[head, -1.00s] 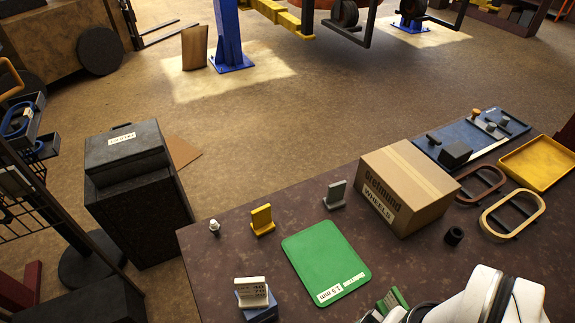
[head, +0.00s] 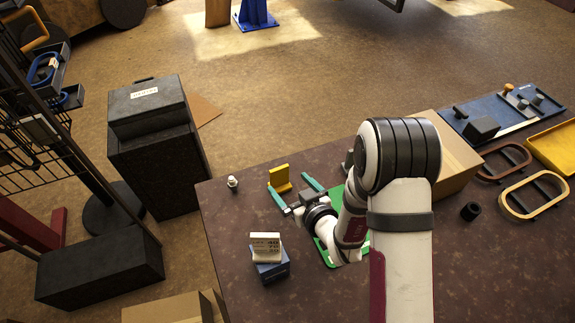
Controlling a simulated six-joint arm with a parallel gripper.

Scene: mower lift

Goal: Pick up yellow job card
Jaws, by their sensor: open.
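The yellow job card (head: 280,176) stands upright in its yellow base on the dark bench, left of the green mat (head: 329,254). My gripper (head: 295,190) is open, with two teal fingers apart. My arm hides much of the green mat and most of the grey card stand.
A small white-topped item (head: 232,183) stands left of the card. A blue block with a white card (head: 268,258) is nearer on the bench. A cardboard box (head: 455,150) is behind my arm. Bare bench (head: 225,222) lies at the left.

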